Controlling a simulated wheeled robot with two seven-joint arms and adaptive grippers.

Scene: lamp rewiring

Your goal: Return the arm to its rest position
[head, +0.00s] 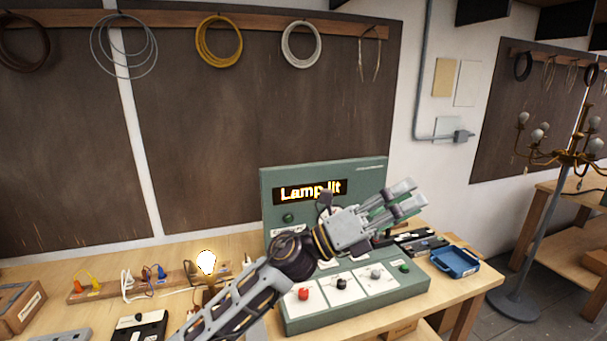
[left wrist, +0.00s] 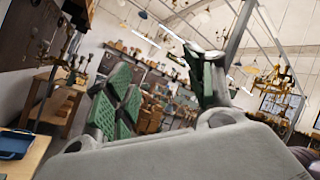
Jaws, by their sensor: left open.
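My left arm reaches in from the lower left in the head view. My left gripper (head: 398,203) is raised in front of the green test panel (head: 274,184), its fingers apart and empty, pointing right. In the left wrist view its green-padded fingers (left wrist: 165,90) stand apart with nothing between them, and the room shows behind. The panel's display (head: 310,191) reads "Lamp lit". A lit bulb (head: 206,262) glows on the bench to the left of the panel. My arm and gripper hide part of the panel's middle. My right gripper is not in view.
A blue tray (head: 455,262) sits at the bench's right end; it also shows in the left wrist view (left wrist: 14,145). A wooden strip with coloured wires (head: 75,292) lies at left. A brass chandelier (head: 570,150) stands at right.

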